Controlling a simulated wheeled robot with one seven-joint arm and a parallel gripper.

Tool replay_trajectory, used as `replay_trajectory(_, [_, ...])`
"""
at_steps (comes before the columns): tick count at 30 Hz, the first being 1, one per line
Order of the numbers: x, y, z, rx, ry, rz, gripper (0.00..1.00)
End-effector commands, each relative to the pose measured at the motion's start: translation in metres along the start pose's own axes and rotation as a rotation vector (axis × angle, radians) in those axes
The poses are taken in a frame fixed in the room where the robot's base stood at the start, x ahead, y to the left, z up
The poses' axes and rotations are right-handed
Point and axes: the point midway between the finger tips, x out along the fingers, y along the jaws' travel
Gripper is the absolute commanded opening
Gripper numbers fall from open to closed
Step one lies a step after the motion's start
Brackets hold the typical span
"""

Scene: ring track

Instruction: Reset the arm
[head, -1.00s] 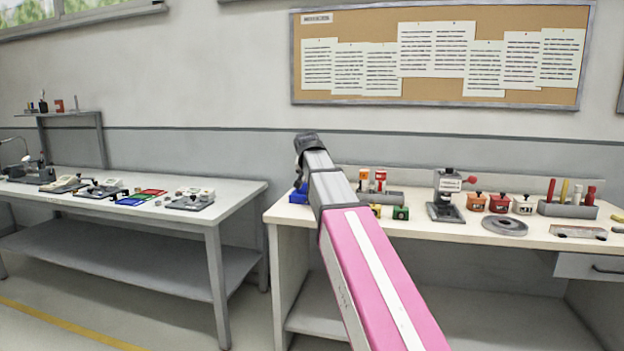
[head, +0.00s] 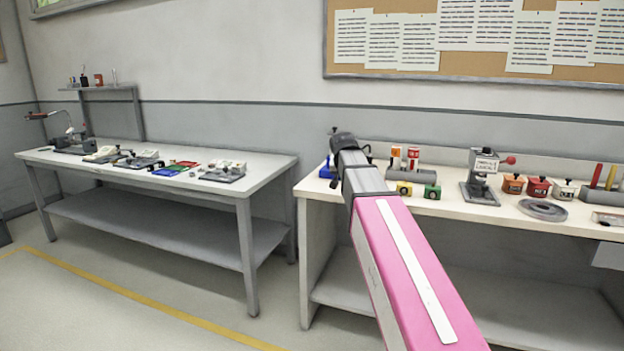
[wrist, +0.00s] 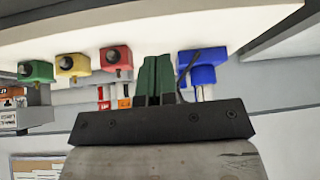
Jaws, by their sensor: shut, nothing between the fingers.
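My arm (head: 405,260), pink with a white stripe, reaches forward from the lower right in the head view. Its dark end points toward the left end of the right bench (head: 455,208). My gripper (wrist: 157,62) shows in the wrist view with its two green fingers together and nothing between them. The wrist picture appears upside down. Blue, red, yellow and green blocks show beyond the fingers: the blue block (wrist: 197,68) is just right of them, the red block (wrist: 116,60) to the left. I cannot tell whether the fingers touch any block.
The right bench also holds a small press (head: 482,180), a grey ring (head: 542,209) and several small labelled pots. The left bench (head: 150,195) carries trays and devices. A gap of floor separates the benches, and open floor (head: 90,315) with a yellow line lies at front left.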

Motion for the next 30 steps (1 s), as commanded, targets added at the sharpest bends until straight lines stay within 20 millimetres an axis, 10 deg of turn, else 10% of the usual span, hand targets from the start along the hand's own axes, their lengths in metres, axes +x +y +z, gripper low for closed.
replay_trajectory(15, [0.121, 0.048, 0.193, -0.155, -0.278, -0.011, 0.00])
replay_trajectory(30, [0.170, 0.095, 0.370, -0.267, -0.524, -0.063, 0.00])
